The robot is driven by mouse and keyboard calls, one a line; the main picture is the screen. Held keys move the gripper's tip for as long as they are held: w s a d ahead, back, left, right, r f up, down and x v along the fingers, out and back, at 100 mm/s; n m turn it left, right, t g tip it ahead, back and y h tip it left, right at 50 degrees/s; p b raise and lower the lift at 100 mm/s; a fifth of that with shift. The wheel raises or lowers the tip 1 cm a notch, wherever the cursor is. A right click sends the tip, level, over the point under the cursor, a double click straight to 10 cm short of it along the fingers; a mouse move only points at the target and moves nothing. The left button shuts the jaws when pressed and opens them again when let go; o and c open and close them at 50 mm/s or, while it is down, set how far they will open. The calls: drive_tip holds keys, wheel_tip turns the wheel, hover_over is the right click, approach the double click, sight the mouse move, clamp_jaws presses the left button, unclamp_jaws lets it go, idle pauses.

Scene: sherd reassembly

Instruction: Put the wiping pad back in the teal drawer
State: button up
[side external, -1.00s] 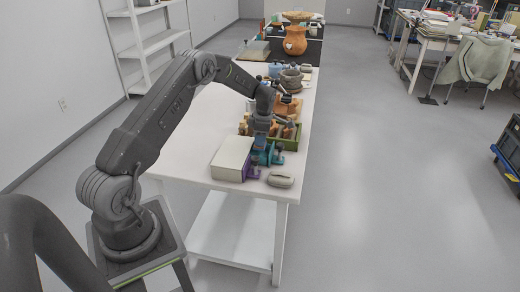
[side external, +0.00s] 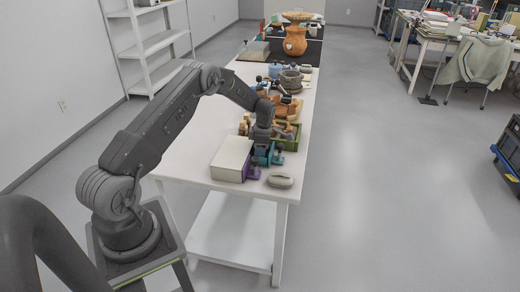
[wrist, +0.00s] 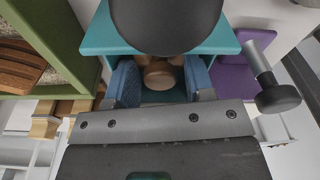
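The teal drawer (wrist: 100,42) is pulled out and fills the middle of the wrist view; in the side external view it is a small teal patch (side external: 277,155) at the table's near end. My gripper (wrist: 162,80) is down at this drawer, its two blue fingers inside the outline of it. Between the fingers is a brown, rounded piece, which I take as the wiping pad (wrist: 158,76); it spans the gap and seems to touch both fingers. Its underside and its contact with the drawer floor are hidden. A large dark knob (wrist: 165,25) covers part of the drawer.
A purple drawer (wrist: 232,80) with a black knob (wrist: 277,97) is at the right. A green-rimmed tray (wrist: 62,50) stands close on the left, with wooden pieces. A white-topped box (side external: 231,158) and a grey oval object (side external: 281,180) sit near the table's front.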

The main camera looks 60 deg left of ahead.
drive_tip(key=shift+o, duration=0.6)
drive_tip(key=shift+r, duration=0.1)
wheel_tip(320, 180, up, 13)
drive_tip(key=w+d, duration=0.1)
drive_tip(key=w, duration=0.1)
drive_tip(key=s+d+r+m+t, duration=0.2)
drive_tip(key=s+d+r+m, duration=0.2)
drive_tip(key=d+r+m, duration=0.7)
drive_tip(key=s+d+r+m+t, duration=0.2)
drive_tip(key=s+d+r+m, duration=0.2)
drive_tip(key=s+d+r, duration=0.4)
drive_tip(key=s+d+m+t, duration=0.1)
drive_tip(key=s+d+m, duration=0.4)
drive_tip(key=s+m, duration=0.2)
drive_tip(key=s+d+m+t, duration=0.1)
drive_tip(key=s+d+m, duration=0.4)
drive_tip(key=s, duration=0.6)
drive_tip(key=shift+s+r+m+t+h, duration=0.2)
drive_tip(key=shift+r+m+t+h, duration=0.2)
drive_tip(key=shift+m, duration=0.7)
